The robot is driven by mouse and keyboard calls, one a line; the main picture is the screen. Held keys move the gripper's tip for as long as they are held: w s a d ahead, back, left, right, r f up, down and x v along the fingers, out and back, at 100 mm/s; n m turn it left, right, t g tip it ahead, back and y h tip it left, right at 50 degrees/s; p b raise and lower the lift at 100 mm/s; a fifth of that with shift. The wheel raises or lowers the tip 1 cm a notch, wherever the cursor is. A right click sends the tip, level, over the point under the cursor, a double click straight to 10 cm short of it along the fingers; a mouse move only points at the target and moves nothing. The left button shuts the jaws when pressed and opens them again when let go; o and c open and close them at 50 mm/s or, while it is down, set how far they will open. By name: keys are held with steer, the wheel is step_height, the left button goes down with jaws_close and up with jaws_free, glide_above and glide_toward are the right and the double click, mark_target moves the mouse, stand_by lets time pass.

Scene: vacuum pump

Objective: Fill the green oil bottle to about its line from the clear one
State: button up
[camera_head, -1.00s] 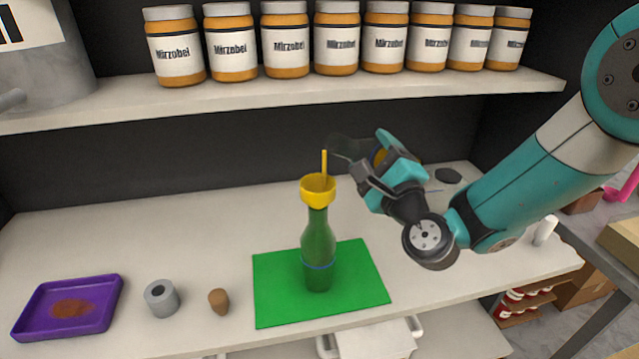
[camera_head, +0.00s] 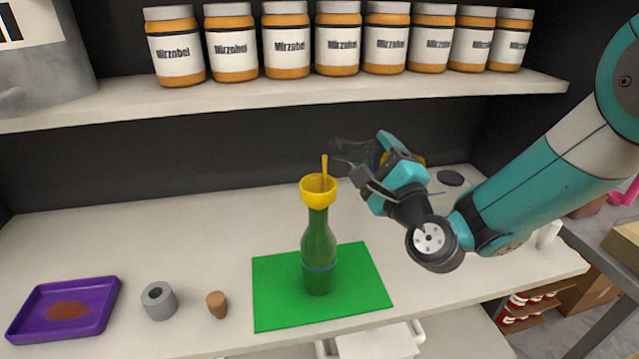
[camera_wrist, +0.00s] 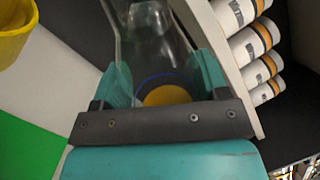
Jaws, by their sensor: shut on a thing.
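The green oil bottle (camera_head: 319,246) stands upright on a green mat (camera_head: 275,292), with a blue ring low on its body. The oil level inside the green bottle is hard to tell.
A purple tray (camera_head: 24,318) with a brown patch, a grey ring (camera_head: 159,301) and a cork (camera_head: 217,304) stand at left. A shelf (camera_head: 300,92) with several jars runs above.

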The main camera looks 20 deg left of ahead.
steer(key=shift+f+n+b, duration=0.1)
steer(key=shift+n+b, duration=0.8)
steer(key=shift+b, duration=0.15)
stand_by(1.0)
steer(key=shift+w, duration=0.1)
